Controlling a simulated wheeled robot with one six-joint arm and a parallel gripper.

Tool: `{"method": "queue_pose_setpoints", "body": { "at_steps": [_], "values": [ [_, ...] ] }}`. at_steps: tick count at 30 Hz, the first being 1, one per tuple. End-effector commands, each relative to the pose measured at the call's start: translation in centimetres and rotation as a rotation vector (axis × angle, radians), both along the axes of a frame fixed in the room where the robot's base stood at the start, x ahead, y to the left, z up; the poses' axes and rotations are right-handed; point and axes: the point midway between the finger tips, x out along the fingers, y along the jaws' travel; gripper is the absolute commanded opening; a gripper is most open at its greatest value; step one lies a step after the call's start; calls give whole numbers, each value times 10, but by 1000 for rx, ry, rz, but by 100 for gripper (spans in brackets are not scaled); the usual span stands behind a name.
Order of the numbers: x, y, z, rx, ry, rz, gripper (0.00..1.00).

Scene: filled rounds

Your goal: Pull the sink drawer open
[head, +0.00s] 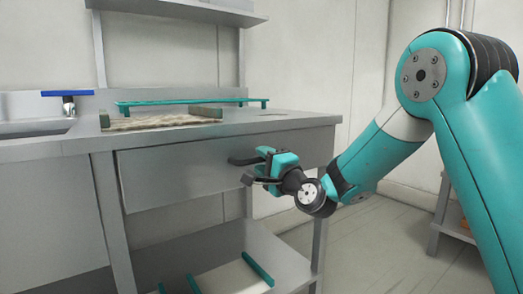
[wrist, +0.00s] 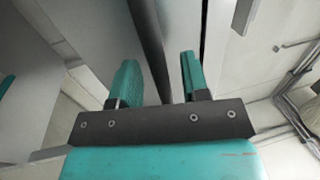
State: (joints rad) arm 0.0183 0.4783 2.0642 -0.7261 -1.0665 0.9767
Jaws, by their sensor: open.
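The sink drawer (head: 180,170) is a wide grey metal front under the worktop, and it looks shut. Its dark bar handle (head: 241,160) shows just left of my gripper (head: 266,164), which partly hides the rest. In the wrist view the handle (wrist: 150,38) is a dark bar running between the two teal fingers of my gripper (wrist: 158,70). The fingers are apart, one on each side of the bar, with visible gaps. I cannot tell whether either finger touches it.
The worktop (head: 245,123) carries a woven tray (head: 150,122) and a teal rail (head: 190,102). A sink with a blue-handled tap (head: 68,98) is at the left. A lower shelf (head: 215,262) lies under the drawer. Floor (head: 375,240) is clear at the right, beside another grey unit.

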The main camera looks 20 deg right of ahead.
Motion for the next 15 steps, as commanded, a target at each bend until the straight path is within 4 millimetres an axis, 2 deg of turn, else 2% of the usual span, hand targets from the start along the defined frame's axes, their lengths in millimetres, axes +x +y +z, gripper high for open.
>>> {"method": "queue_pose_setpoints", "body": {
  "at_steps": [4, 13, 15],
  "values": [
    [10, 3, 2, 1, 1, 0, 42],
    [11, 4, 2, 1, 0, -1, 42],
    [11, 4, 2, 1, 0, -1, 26]
  ]
}}
